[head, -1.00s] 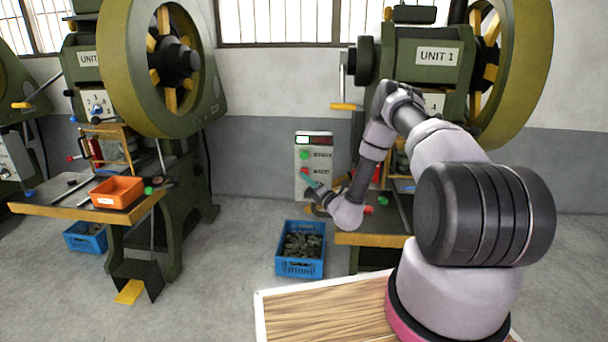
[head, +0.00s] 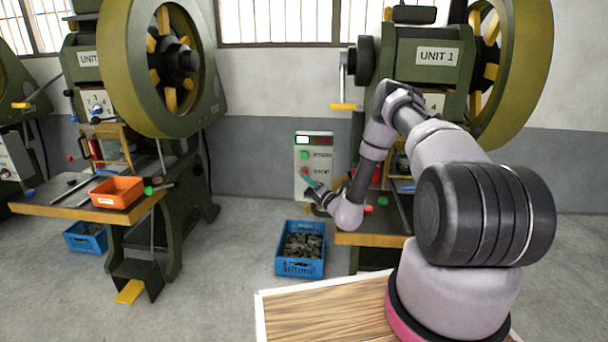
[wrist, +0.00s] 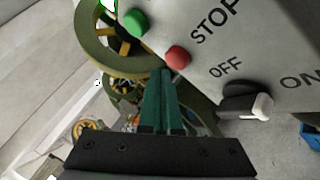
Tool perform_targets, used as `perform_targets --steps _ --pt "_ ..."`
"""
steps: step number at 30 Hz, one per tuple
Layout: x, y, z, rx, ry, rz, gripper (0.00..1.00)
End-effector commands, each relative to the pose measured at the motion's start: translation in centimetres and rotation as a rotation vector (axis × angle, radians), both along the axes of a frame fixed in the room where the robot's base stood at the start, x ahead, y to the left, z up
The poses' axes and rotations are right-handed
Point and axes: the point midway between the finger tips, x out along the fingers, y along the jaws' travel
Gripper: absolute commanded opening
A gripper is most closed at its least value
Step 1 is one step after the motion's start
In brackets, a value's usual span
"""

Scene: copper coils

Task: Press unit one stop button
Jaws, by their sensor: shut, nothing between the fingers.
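The grey control panel (head: 314,150) left of the Unit 1 press has a green button (head: 305,155) above a red stop button (head: 305,171). In the wrist view, the red stop button (wrist: 177,57) is beside the word STOP, with the green button (wrist: 135,24) at upper left. My gripper (wrist: 161,73) is shut, its green fingers empty. Its tips appear just below and left of the red button in the wrist view. In the head view, my gripper (head: 308,178) is right at the stop button. I cannot tell whether they touch.
A black OFF/ON switch (wrist: 246,102) is on the panel near the fingers. The Unit 1 press (head: 423,58) stands right of the panel. A blue crate of metal parts (head: 300,267) is on the floor below. Another green press (head: 112,75) stands at left.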

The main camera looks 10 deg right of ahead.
Motion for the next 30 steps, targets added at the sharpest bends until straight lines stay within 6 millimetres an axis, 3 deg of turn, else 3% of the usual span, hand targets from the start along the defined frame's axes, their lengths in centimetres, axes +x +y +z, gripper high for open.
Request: perform_targets --steps 30 --pt "0.9 -0.3 0.02 0.0 0.0 0.0 0.0"
